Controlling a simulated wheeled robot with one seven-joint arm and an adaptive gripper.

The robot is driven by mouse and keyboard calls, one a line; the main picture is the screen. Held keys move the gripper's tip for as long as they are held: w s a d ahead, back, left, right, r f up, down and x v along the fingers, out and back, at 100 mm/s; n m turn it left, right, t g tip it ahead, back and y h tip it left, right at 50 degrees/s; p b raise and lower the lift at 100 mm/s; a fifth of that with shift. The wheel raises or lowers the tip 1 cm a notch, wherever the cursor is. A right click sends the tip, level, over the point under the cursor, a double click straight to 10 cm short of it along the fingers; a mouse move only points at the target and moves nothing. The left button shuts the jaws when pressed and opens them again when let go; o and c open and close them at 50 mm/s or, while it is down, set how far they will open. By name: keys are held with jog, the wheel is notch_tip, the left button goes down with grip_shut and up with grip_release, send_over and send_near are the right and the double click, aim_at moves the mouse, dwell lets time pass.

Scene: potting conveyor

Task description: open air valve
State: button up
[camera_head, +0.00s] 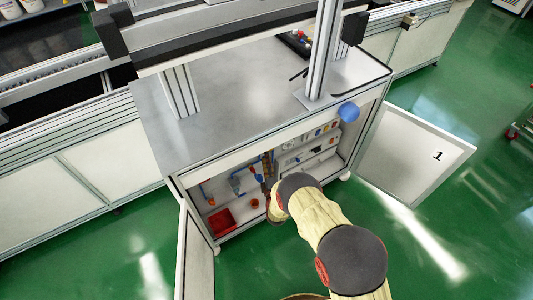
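An open cabinet (176,182) under the metal worktop holds blue air tubing and small fittings. A small blue fitting (237,185), possibly the air valve, is at the left of the interior. It is too small to tell its handle position. My arm (322,220) reaches from the bottom right towards the cabinet opening. Its wrist end is in front of the lower middle of the opening. My gripper's fingers cannot be made out, seemingly hidden by the wrist, so I cannot tell whether they touch anything.
A red bin (220,222) sits on the cabinet floor at left. Shelves with electrical parts (312,147) are at right. The left door (196,258) and the right door (417,152), marked 1, stand open.

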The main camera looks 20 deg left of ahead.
jog(key=shift+b+x, duration=0.8)
jog(key=shift+x, duration=1.75)
jog(key=c, duration=0.4)
jog(key=c, duration=0.3)
grip_shut()
